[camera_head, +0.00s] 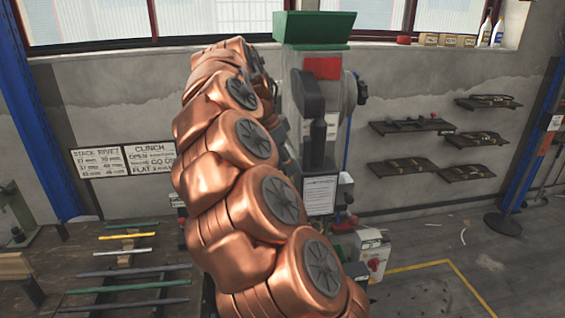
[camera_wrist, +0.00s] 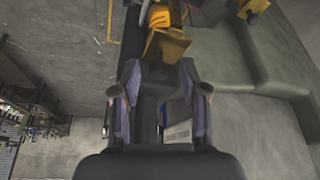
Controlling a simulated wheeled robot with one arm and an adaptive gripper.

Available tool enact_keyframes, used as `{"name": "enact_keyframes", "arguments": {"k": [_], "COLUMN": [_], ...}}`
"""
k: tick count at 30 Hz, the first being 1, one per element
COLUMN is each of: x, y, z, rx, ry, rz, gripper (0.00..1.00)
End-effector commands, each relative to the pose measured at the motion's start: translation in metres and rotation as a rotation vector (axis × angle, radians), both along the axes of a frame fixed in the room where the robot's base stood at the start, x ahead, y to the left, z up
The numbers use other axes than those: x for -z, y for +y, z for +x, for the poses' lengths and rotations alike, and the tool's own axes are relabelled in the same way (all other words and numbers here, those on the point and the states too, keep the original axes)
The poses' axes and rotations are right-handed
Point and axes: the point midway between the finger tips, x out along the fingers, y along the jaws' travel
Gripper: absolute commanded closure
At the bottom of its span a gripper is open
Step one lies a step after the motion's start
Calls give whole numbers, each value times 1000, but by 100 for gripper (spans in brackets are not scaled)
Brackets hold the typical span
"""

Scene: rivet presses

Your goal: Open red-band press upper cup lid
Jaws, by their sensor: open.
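The red-band press (camera_head: 322,68) stands at the wall, a grey machine with a red patch near its top. A green box-shaped cup (camera_head: 314,28) sits on top of it; I cannot make out whether its lid is open or shut. In the head view my copper arm reaches up beside the press's left side and hides my gripper. In the wrist view my gripper (camera_wrist: 160,80) has its two fingers apart. A yellow part (camera_wrist: 167,44) shows just beyond and between the fingertips; contact cannot be told. A grey-green curved body (camera_wrist: 275,45) fills the right side.
A bench with several coloured rods (camera_head: 126,272) lies at the lower left. A small machine with a red knob (camera_head: 373,262) stands right of my arm. Shelves (camera_head: 411,125) hang on the right wall. The windowsill behind holds boxes and bottles (camera_head: 486,32). Floor at the right is mostly clear.

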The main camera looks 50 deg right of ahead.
Motion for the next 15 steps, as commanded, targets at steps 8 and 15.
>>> {"name": "enact_keyframes", "arguments": {"k": [8, 15], "x": [0, 0], "y": [0, 0], "z": [0, 0], "rx": [0, 0], "ry": [0, 0], "rz": [0, 0], "gripper": [65, 90]}}
